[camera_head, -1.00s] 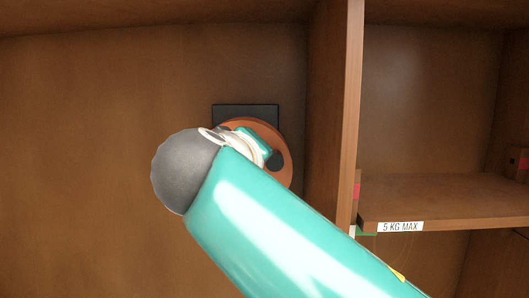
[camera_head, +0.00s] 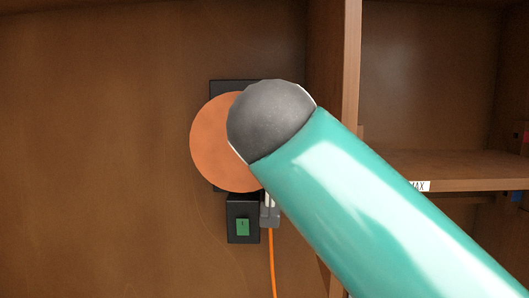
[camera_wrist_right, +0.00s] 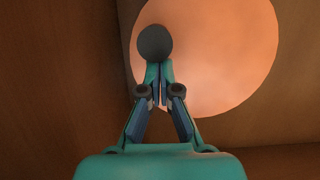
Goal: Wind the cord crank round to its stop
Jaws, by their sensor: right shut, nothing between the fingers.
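The cord crank shows as a flat orange disc (camera_head: 215,140) in front of a black plate on the wooden back wall. In the right wrist view the disc (camera_wrist_right: 225,60) fills the upper right, with a dark round knob (camera_wrist_right: 154,42) at its left side. My right gripper (camera_wrist_right: 160,72) is shut and empty, its tips pointing at the knob and overlapping its lower edge in the picture. I cannot tell whether they touch it. In the head view my right arm hides the gripper, the knob and the disc's right part. My left gripper is out of view.
A black box with a green switch (camera_head: 242,227) is below the disc. Beside it a grey plug (camera_head: 269,214) has an orange cord (camera_head: 273,262) hanging down. A vertical wooden divider (camera_head: 349,60) and a shelf (camera_head: 450,168) stand at the right. The left wall is bare.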

